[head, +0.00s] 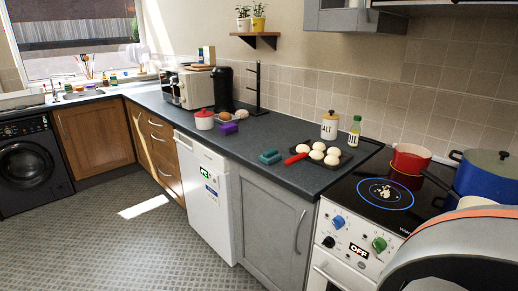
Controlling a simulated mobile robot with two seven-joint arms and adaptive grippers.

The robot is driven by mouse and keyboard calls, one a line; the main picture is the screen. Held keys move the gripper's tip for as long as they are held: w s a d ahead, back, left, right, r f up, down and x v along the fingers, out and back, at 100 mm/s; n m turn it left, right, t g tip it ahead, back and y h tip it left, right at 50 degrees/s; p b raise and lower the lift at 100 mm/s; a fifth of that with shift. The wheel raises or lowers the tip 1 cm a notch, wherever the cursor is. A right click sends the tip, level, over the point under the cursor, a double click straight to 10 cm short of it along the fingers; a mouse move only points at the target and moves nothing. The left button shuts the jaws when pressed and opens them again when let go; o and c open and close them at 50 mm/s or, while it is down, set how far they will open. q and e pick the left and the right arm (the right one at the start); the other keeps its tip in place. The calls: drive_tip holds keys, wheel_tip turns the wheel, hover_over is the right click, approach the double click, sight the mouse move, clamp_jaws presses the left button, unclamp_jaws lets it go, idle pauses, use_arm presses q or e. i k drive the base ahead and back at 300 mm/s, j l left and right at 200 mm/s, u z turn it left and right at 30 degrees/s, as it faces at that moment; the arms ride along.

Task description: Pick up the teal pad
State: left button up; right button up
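The teal pad (270,157) lies on the dark countertop (262,178), left of a dark pan with a red handle. It looks like a small teal block; the view is too coarse to show whether it is one piece or two. Nothing covers it, and there is counter around its front and left sides. Neither of my grippers is in view.
A red saucepan (410,158) and blue pot (487,176) are at the hob.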

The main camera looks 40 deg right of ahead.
sight(270, 156)
drive_tip(key=i+j+z, duration=0.15)
drive_tip(key=i+z, duration=0.3)
drive_tip(key=i+j+z, duration=0.45)
drive_tip(key=i, duration=0.15)
drive_tip(key=l, duration=0.1)
